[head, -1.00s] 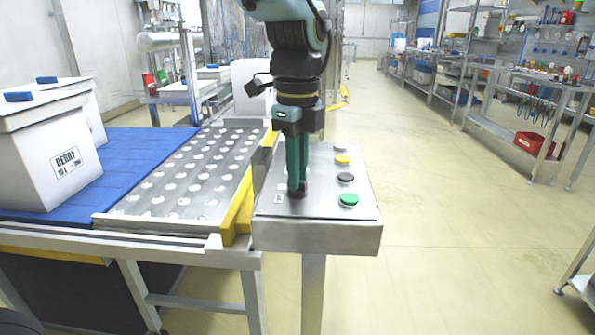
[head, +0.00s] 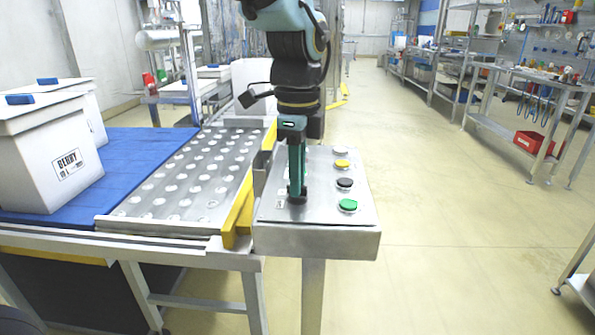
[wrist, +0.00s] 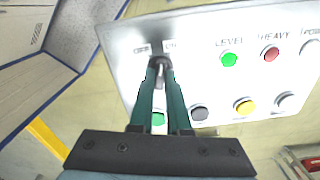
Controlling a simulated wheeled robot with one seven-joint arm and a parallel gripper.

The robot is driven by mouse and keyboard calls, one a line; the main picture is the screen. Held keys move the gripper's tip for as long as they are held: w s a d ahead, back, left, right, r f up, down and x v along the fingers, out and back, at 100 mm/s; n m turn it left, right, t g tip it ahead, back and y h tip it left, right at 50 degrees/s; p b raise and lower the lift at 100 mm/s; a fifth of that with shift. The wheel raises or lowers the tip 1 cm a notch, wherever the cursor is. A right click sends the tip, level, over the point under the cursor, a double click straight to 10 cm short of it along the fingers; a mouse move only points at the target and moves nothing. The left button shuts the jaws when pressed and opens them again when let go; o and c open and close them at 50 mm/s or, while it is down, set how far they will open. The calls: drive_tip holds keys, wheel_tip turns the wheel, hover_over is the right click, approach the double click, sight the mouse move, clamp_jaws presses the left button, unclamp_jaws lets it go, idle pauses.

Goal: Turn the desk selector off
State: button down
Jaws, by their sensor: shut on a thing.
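The desk selector (head: 297,199) is a small dark knob on the sloped top of a grey metal control desk (head: 325,240). My gripper (head: 297,188) reaches down onto it and is shut on it. In the wrist view the dark selector (wrist: 160,63) shows at the fingertips of my gripper (wrist: 161,84). An "OFF" label is to its left and an "ON" label, partly covered, to its right. The fingers hide part of the knob, so I cannot tell exactly which label it points to.
On the desk beside the selector are a green button (head: 348,205), a black button (head: 345,184) and a yellow button (head: 342,164). Lit green (wrist: 229,59) and red (wrist: 270,54) lamps show in the wrist view. A conveyor with white boxes (head: 48,160) stands left; the floor right is open.

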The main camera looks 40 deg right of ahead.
drive_tip(key=n+p, duration=0.2)
drive_tip(key=n, duration=0.2)
drive_tip(key=shift+r+n, duration=0.1)
drive_tip(key=shift+n, duration=0.2)
drive_tip(key=n+p, duration=0.1)
drive_tip(key=n, duration=0.3)
drive_tip(key=shift+p, duration=0.3)
drive_tip(key=shift+n, duration=0.3)
drive_tip(key=c, duration=0.9)
unclamp_jaws()
wheel_tip(320, 180, up, 11)
drive_tip(key=shift+f, duration=0.2)
